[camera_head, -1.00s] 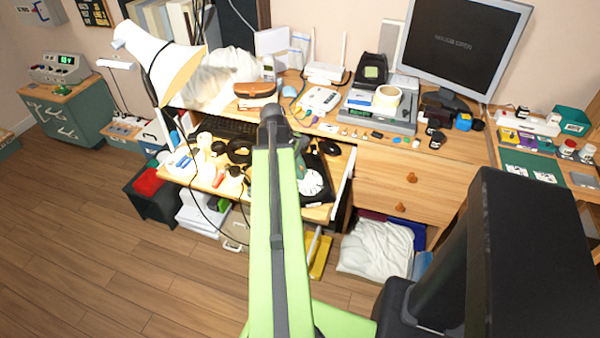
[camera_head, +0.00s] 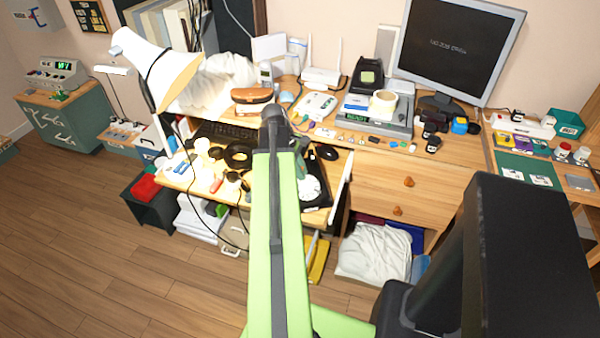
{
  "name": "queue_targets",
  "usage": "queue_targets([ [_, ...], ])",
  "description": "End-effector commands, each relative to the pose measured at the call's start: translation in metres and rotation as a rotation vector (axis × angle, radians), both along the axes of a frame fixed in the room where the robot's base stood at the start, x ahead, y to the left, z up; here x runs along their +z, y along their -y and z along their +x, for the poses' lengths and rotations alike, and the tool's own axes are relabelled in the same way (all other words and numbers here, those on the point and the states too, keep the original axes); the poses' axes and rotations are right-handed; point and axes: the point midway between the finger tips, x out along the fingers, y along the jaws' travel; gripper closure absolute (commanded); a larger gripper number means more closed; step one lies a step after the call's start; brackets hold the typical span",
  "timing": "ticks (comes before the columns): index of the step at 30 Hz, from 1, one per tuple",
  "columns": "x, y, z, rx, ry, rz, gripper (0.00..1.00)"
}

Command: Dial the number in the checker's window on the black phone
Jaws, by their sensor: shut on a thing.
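The black phone (camera_head: 318,203) sits on the pulled-out drawer or shelf below the desktop, with its pale round dial (camera_head: 309,187) facing up. My green arm stands in front of it and hides its left part. My gripper's jaws are hidden behind the arm; only a small grey-green part beside the arm shows near the dial. I cannot see what the jaws hold or whether they touch the dial. A grey device with a small green window (camera_head: 357,118) stands on the desk; its digits are too small to read, and I cannot tell whether it is the checker.
A white lamp (camera_head: 150,60) leans over the crowded left of the desk. Tape rolls (camera_head: 238,154) and small items lie left of my arm. A monitor (camera_head: 455,50) stands at the back right. Wooden drawers (camera_head: 395,182) lie to the right. The floor at left is open.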

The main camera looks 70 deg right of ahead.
Motion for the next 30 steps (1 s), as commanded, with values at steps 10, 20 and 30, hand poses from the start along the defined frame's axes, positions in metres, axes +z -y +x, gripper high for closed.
queue_targets([
  [10, 0.002, 0.009, -0.007, -0.001, -0.001, 0.0, 1.0],
  [20, 0.002, 0.01, -0.008, 0.0, 0.0, 0.0, 1.0],
  [30, 0.002, 0.017, -0.018, -0.001, 0.0, 0.0, 1.0],
])
